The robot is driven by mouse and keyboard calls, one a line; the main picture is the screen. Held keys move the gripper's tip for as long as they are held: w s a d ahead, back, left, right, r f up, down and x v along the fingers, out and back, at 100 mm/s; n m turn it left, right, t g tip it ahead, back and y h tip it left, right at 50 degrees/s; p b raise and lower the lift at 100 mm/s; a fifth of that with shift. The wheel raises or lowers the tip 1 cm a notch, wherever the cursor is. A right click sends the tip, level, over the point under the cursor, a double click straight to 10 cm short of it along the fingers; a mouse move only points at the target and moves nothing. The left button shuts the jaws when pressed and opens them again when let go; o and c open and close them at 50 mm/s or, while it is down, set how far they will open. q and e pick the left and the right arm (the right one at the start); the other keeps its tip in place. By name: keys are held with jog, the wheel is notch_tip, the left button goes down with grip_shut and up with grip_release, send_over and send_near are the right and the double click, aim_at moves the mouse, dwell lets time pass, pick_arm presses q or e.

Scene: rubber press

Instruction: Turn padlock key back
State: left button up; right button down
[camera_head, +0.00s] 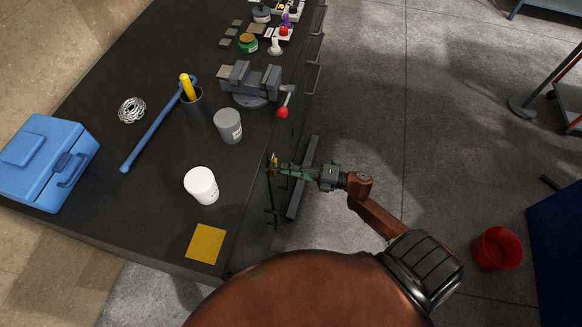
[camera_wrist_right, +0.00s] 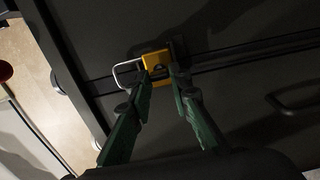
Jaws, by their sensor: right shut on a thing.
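The padlock is a small yellow block on the dark front of the workbench. In the right wrist view its yellow body (camera_wrist_right: 155,59) is at upper centre, with a silver shackle (camera_wrist_right: 122,72) out to its left. In the head view the padlock (camera_head: 274,159) is a small yellow spot at the bench's side. My right gripper (camera_wrist_right: 163,77) has its green fingers closed in at the padlock's face, gripping the key there. The key itself is mostly hidden between the fingertips. The right gripper also shows in the head view (camera_head: 279,169). My left gripper is not in view.
The black bench top (camera_head: 150,190) holds a white can (camera_head: 201,186), a grey can (camera_head: 228,126), a vise (camera_head: 250,84) and a blue toolbox (camera_head: 45,162). A drawer handle (camera_wrist_right: 292,97) is right of the padlock. A red bucket (camera_head: 497,248) stands on open floor.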

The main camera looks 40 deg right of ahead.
jog(key=shift+f, duration=0.1)
jog(key=c, duration=1.8)
grip_release()
jog(key=shift+o, duration=0.2)
jog(key=v, duration=1.2)
